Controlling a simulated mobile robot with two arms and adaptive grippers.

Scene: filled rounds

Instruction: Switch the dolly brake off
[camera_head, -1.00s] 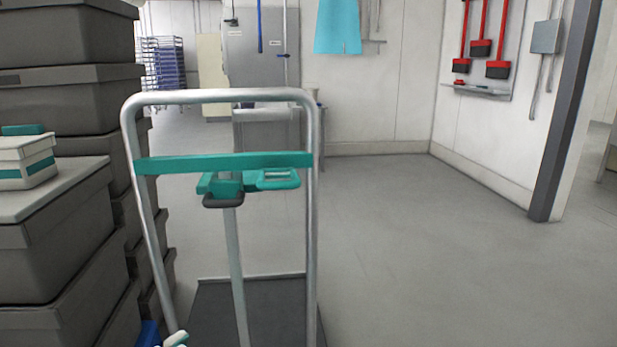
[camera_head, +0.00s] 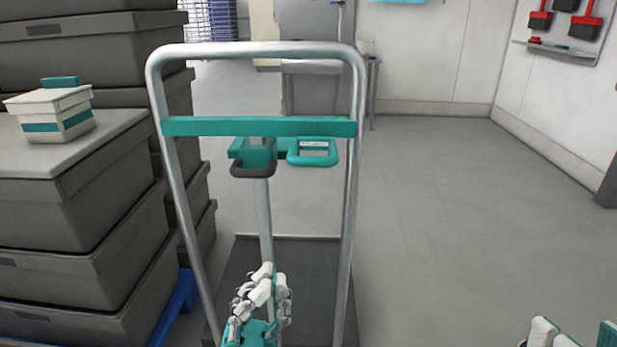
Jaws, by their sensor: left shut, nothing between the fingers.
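The dolly is a grey tube frame (camera_head: 355,200) with a teal crossbar (camera_head: 260,126) and a dark flat deck (camera_head: 310,270). Under the crossbar, on a central post, sits a teal bracket with a dark grey looped handle (camera_head: 253,170). Beside it on the right is a teal loop handle (camera_head: 313,153) with a small pale label, too small to read. I cannot tell the brake's setting. My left gripper (camera_head: 267,272) is shut and empty, below the handles in the picture and apart from them. My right gripper (camera_head: 588,336) is open at the bottom right corner, partly cut off.
Stacked grey crates (camera_head: 85,215) stand close on the dolly's left, with a small white and teal box (camera_head: 50,113) on one. A blue base (camera_head: 180,300) shows under them. The floor (camera_head: 450,210) to the right is clear.

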